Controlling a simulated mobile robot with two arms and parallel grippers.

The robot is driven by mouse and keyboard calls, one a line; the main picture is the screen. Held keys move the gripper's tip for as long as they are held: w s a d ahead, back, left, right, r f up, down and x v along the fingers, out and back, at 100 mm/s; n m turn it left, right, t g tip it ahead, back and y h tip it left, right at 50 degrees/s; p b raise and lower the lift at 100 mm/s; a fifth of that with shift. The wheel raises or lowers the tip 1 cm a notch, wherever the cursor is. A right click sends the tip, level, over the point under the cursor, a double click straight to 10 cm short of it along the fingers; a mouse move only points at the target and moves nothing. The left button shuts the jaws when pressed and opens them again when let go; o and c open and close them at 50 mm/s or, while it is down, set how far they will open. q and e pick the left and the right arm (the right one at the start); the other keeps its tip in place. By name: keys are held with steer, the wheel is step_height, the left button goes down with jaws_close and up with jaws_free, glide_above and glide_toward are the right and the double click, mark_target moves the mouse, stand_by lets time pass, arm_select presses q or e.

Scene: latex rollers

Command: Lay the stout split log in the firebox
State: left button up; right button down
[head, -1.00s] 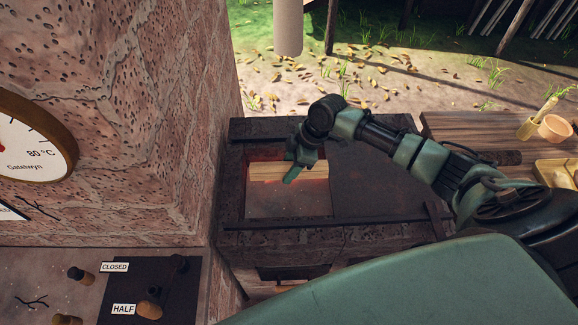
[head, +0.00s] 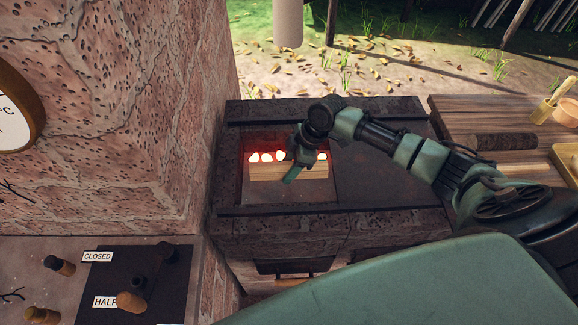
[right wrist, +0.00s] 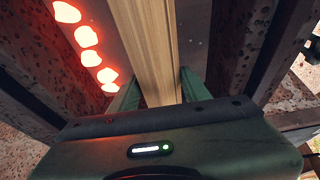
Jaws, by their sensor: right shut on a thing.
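The split log (head: 268,173) is pale wood and lies level, left to right, in the firebox opening in the head view. It also fills the middle of the right wrist view (right wrist: 147,40). My right gripper (head: 290,174) reaches down into the opening and is shut on the log, one green finger on each side of it. The firebox (head: 290,195) is a dark, open-topped recess with glowing embers (head: 266,157) along its back side, beside the log. The embers also show in the right wrist view (right wrist: 86,36). Whether the log touches the firebox floor is hidden. My left gripper is not in view.
The stone wall (head: 120,90) rises on the left. A dark flat stove top (head: 385,170) lies right of the opening. A wooden table (head: 460,115) with a dark log (head: 505,141) stands farther right. A lever panel (head: 150,285) is at lower left.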

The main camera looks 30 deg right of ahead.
steer(key=shift+r, duration=0.1)
steer(key=c, duration=0.6)
jaws_free()
